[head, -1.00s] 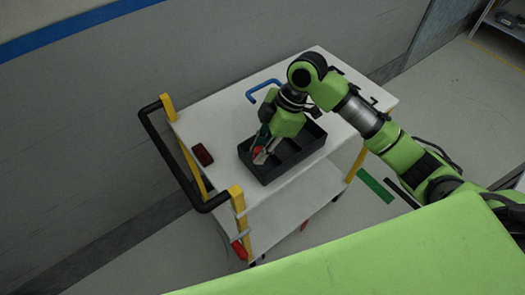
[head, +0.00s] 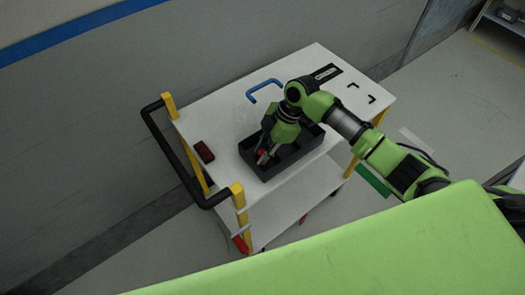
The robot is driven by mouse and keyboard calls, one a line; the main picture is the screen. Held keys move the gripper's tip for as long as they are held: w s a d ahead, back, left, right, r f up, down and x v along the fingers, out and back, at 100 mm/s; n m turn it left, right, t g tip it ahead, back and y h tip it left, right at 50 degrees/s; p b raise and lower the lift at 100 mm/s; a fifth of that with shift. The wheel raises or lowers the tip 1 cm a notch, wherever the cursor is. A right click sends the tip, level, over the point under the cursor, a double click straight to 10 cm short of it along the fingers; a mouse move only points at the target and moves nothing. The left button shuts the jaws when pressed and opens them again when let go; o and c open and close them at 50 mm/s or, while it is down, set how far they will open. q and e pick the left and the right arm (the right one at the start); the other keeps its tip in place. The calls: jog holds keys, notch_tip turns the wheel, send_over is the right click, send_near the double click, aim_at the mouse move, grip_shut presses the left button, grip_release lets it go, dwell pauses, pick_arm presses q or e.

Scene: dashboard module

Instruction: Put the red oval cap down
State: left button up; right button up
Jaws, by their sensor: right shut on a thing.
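My right gripper (head: 264,156) points down into the near left part of a black divided tray (head: 267,177) on the white cart top. It is shut on a small red piece, the red oval cap (head: 262,153), which shows only partly between the fingers. The cap is inside or just above the tray's left compartment; I cannot tell whether it touches the tray floor. My left gripper is not in view.
A dark red block (head: 204,152) lies on the cart top (head: 225,115) left of the tray. A blue handle (head: 264,88) and a black plate (head: 322,75) are behind. A black push rail (head: 175,150) borders the left end.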

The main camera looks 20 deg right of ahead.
jog(key=o, duration=0.9)
jog(key=shift+f, duration=0.1)
jog(key=shift+b+v, duration=1.2)
jog(key=shift+v, duration=4.95)
jog(key=shift+a, duration=0.1)
